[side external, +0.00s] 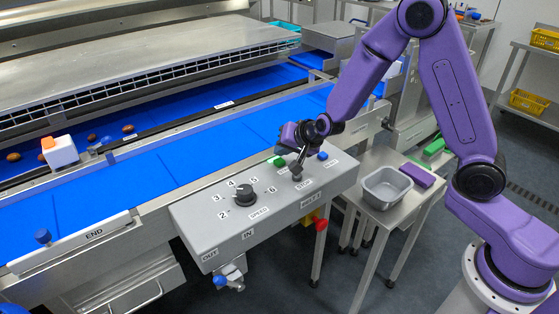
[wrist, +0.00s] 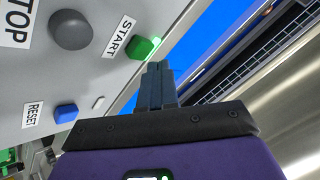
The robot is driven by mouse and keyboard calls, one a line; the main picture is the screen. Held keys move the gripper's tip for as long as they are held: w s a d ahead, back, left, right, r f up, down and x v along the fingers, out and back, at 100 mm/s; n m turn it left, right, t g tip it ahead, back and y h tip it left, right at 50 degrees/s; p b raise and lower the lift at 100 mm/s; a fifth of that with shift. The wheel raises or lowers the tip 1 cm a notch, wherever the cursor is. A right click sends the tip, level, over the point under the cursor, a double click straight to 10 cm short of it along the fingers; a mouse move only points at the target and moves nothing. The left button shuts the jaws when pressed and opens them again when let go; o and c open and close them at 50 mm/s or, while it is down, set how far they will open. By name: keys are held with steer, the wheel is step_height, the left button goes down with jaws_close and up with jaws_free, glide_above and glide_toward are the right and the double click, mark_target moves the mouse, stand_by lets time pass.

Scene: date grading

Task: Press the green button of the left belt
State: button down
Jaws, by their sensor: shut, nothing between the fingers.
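The green START button (side external: 277,161) sits at the far edge of the grey control panel (side external: 205,215); it also shows in the wrist view (wrist: 143,47). My gripper (wrist: 158,66) is shut and empty, with its fingertips just beside the green button in that picture. I cannot tell whether they touch it. In the side view my gripper (side external: 298,170) points down over the panel, its fingers close to the grey STOP button (wrist: 70,30). A blue RESET button (wrist: 66,113) is also on the panel.
A black speed knob (side external: 244,194) stands on the panel. A blue belt (side external: 130,178) runs behind it, with several dates and a white, orange-topped device (side external: 60,152) farther back. A grey bin (side external: 386,187) stands on a side table at right.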

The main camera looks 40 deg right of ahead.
mark_target(282, 163)
steer(key=shift+r, duration=0.15)
steer(key=shift+r, duration=2.4)
steer(key=shift+s+a, duration=0.1)
steer(key=shift+a, duration=0.05)
steer(key=s+a+r+n+g+y, duration=0.1)
steer(key=s+a+n+g+y, duration=0.3)
steer(key=s, duration=0.6)
steer(key=s+a+r+n+g+h, duration=0.1)
steer(key=s+a+n+g, duration=0.1)
steer(key=s+n, duration=0.65)
steer(key=s+d+r+n+g+h, duration=0.1)
steer(key=s+d+n, duration=0.3)
steer(key=s, duration=0.5)
steer(key=s+d+n+g+h, duration=0.2)
steer(key=s+d+n, duration=0.2)
steer(key=s, duration=0.6)
steer(key=d, duration=0.2)
steer(key=shift+s+d+r+h, duration=0.3)
steer(key=shift+d+r, duration=0.05)
